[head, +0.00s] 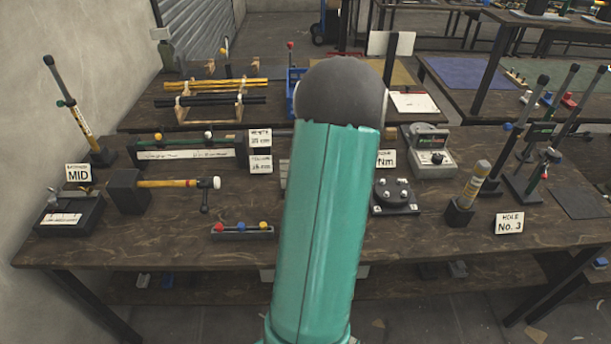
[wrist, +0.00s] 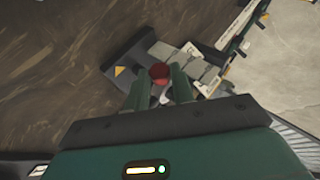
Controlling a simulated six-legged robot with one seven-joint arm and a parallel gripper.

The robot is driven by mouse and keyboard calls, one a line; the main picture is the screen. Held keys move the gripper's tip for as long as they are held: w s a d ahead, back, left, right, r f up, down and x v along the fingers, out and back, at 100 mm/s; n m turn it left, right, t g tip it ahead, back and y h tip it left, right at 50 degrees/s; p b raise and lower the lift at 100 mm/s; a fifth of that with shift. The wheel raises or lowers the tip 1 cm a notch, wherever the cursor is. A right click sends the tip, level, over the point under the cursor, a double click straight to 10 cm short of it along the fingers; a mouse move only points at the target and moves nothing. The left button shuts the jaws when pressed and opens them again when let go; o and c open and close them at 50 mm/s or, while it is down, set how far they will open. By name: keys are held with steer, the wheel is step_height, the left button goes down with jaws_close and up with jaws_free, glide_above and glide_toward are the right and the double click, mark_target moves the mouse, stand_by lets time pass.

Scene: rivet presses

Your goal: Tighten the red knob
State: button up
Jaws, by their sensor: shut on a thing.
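In the wrist view, the red knob (wrist: 159,72) sits at the tips of my gripper (wrist: 160,85). The two green fingers are closed on it, one on each side. The knob is seen end-on, with a grey metal part below it between the fingers. Beyond it is a grey device (wrist: 128,70) with a yellow triangle mark. In the head view my green arm covers the middle of the bench, and my gripper and this knob are hidden behind it.
The wooden bench (head: 110,232) is crowded.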

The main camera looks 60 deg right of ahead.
steer(key=t, duration=0.2)
steer(key=m+t+y, duration=0.1)
steer(key=shift+s+f, duration=0.25)
steer(key=shift+f, duration=0.15)
steer(key=shift+f+m+t+y, duration=0.2)
steer(key=shift+m+t+y, duration=0.15)
steer(key=shift+t, duration=1.05)
steer(key=o, duration=1)
steer(key=shift+d, duration=0.1)
steer(key=a+v, duration=0.1)
steer(key=v, duration=1.2)
steer(key=shift+s+d, duration=0.45)
steer(key=shift+d, duration=0.05)
